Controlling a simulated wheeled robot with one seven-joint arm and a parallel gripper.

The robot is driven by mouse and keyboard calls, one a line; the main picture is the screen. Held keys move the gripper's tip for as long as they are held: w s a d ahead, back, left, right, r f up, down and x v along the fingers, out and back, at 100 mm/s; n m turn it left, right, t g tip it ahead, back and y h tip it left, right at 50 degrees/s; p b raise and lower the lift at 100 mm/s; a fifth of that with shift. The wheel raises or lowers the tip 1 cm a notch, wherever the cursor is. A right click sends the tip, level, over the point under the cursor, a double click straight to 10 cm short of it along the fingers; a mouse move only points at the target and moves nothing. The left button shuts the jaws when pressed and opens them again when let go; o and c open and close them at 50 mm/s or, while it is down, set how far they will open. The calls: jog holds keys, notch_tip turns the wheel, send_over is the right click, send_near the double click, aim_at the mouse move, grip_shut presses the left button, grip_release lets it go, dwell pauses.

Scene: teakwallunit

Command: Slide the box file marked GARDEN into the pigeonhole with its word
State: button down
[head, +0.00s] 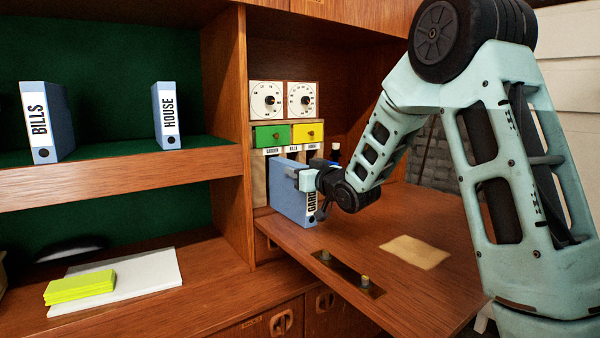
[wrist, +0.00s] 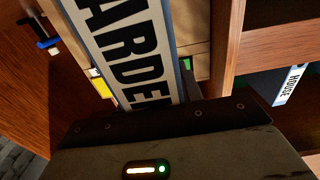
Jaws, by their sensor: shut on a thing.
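The blue GARDEN box file (head: 288,205) stands upright on the fold-down desk flap, in front of the pigeonholes. Its white label also shows in the wrist view (wrist: 125,40). My gripper (head: 308,180) is shut on its spine end and hides part of the word. The pigeonholes sit under the green and yellow drawers, with small labels that appear to read GARDEN (head: 272,150), BILLS (head: 293,149) and HOUSE (head: 312,147) from left to right. The file's far end is near the left pigeonhole; I cannot tell whether it is inside.
Blue files BILLS (head: 47,120) and HOUSE (head: 166,115) stand on the left shelf. A dark blue-capped object (head: 335,153) stands right of the pigeonholes. A tan sheet (head: 415,251) and a dark strip with knobs (head: 346,273) lie on the flap (head: 440,290).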

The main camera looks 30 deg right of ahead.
aim_at(277, 163)
jog(key=shift+w+a+r+p, duration=0.1)
jog(key=shift+w+p, duration=0.3)
jog(key=shift+w, duration=2.6)
jog(key=shift+w+a+p, duration=0.1)
jog(key=shift+w+p, duration=0.25)
jog(key=shift+w, duration=2.6)
jog(key=c, duration=0.8)
grip_release()
jog(key=shift+c, duration=0.2)
jog(key=shift+s, duration=0.1)
jog(key=s+p, duration=0.2)
jog(key=s, duration=1.5)
jog(key=shift+s+d, duration=0.15)
jog(key=shift+d, duration=0.15)
